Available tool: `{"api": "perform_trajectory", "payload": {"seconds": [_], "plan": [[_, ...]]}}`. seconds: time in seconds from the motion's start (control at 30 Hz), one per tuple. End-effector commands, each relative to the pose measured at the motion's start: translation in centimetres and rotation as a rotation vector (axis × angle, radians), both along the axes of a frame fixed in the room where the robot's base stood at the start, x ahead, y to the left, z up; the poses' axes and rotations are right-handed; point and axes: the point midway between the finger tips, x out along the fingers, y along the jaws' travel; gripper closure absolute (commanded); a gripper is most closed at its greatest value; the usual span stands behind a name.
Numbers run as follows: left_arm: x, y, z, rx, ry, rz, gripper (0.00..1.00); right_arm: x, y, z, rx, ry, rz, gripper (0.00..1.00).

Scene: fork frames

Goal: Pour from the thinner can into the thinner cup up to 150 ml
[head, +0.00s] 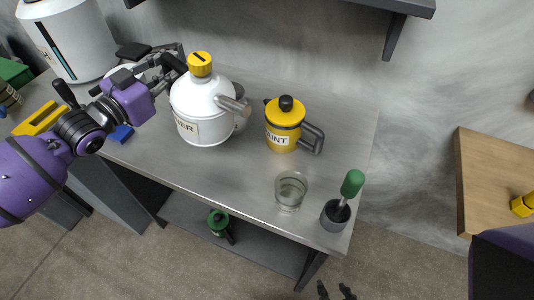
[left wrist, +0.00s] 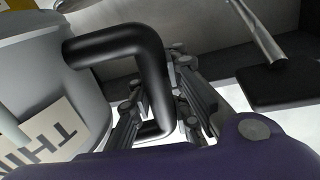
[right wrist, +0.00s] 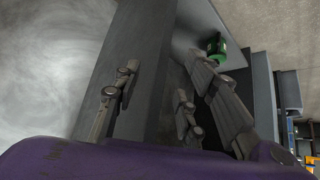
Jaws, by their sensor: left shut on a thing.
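The thinner can (head: 200,112) is white with a yellow cap, a label ending in "NER" and a grey spout pointing right. It looks upright at the bench's left-middle; whether its base touches the bench is unclear. My left gripper (head: 178,62) is shut on its black handle (left wrist: 150,75), on the can's left side. The label also shows in the left wrist view. A clear glass cup (head: 290,190) stands near the bench's front right, apart from the can; no label is readable on it. My right gripper (right wrist: 163,66) is open and empty, in front of the bench.
A yellow paint can (head: 284,125) stands between the thinner can and the glass. A dark pot (head: 335,216) with a green-handled tool is at the right corner. A shelf bracket (head: 394,37) hangs above. A green object (head: 218,222) sits on the lower shelf.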

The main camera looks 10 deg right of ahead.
Motion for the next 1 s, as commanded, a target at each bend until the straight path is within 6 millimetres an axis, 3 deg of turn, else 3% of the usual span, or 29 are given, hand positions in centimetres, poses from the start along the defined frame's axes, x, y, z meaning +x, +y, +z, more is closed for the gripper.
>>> {"api": "perform_trajectory", "payload": {"seconds": [0.4,1.0], "plan": [[0.0,-0.1,0.5,-0.007,-0.004,-0.002,1.0,1.9,0.3,0.9,0.001,-0.035,0.009,0.61],[-0.7,-1.2,0.2,-0.008,-0.005,-0.002,1.0,1.8,0.1,1.5,0.0,-0.037,0.006,0.61]]}}
